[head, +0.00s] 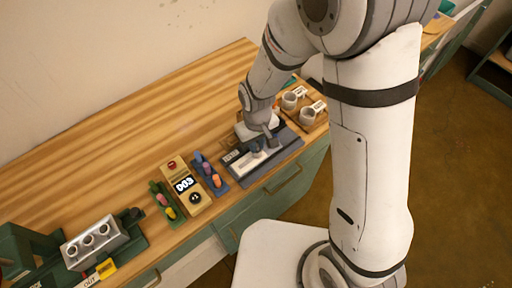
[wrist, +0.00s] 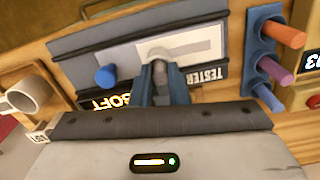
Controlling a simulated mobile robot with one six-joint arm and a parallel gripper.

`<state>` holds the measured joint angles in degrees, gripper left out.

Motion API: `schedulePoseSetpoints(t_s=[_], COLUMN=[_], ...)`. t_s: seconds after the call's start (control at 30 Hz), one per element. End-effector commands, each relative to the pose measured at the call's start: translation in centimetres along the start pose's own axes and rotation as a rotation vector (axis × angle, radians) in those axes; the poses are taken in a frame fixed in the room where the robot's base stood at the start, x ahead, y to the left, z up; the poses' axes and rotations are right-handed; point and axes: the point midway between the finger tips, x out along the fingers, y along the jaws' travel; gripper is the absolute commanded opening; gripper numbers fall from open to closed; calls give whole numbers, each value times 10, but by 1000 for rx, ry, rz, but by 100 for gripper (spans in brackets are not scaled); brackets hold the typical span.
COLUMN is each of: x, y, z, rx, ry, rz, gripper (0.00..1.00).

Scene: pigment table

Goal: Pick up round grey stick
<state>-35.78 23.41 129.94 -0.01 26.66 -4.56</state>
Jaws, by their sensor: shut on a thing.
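The round grey stick (wrist: 159,56) shows its pale rounded end between the two dark blue fingers of my gripper (wrist: 161,72) in the wrist view. The fingers are shut on it, over the tester tray (wrist: 82,45). The rest of the stick is hidden by the fingers. In the head view my gripper (head: 265,145) is low over the tester tray (head: 287,152); the stick is too small there to make out clearly. I cannot tell whether the stick touches the tray.
A blue peg (wrist: 106,76) stands on the tray beside my fingers. A blue rack (wrist: 259,50) with orange, purple and blue sticks is close by. A yellow box reading 003 (head: 185,185), grey cups (head: 308,115) and a metal block (head: 95,242) are along the table. The table's back left is clear.

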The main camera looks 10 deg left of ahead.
Motion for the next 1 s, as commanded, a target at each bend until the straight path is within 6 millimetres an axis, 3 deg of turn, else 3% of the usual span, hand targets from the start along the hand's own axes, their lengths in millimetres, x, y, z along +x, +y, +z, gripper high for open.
schedulePoseSetpoints(t_s=[0.17,0.6,0.73,1.0], x=[-12,-89,-99,-100], y=[0,0,1,1], z=[0,0,0,0], rx=[0,1,1,2], ry=[1,1,1,0], rz=[0,0,0,0], gripper=[0,0,0,0])
